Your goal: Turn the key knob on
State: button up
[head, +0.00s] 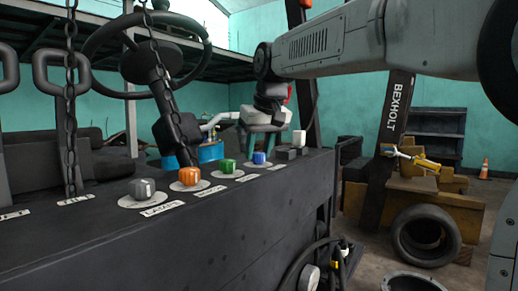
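Several knobs stand in a row on the dark console (200,235): a grey knob (142,188), an orange knob (189,176), a green knob (227,166) and a blue knob (259,158). Each sits on a pale round plate with a small label in front. I cannot read which label marks the key knob. A small white-topped block (299,138) stands at the console's right end. My gripper (262,138) hangs from the arm above and around the blue knob's far side. Its fingertips are small and partly hidden, so contact and opening cannot be told.

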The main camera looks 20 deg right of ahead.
jog(key=shift+m, duration=0.3)
jog(key=m+h, duration=0.2)
jog(key=m, duration=0.3)
jog(key=shift+a, duration=0.15)
jog(key=m+h, duration=0.1)
jog(key=m, duration=0.2)
jog(key=m+g+h, duration=0.1)
jog(key=m, duration=0.2)
jog(key=shift+g, duration=0.3)
jog(key=shift+m, duration=0.3)
jog(key=o, duration=1)
jog(key=shift+a, duration=0.1)
jog(key=shift+r, duration=0.1)
jog(key=v, duration=0.7)
jog(key=shift+a+r, duration=0.2)
jog(key=shift+r, duration=0.05)
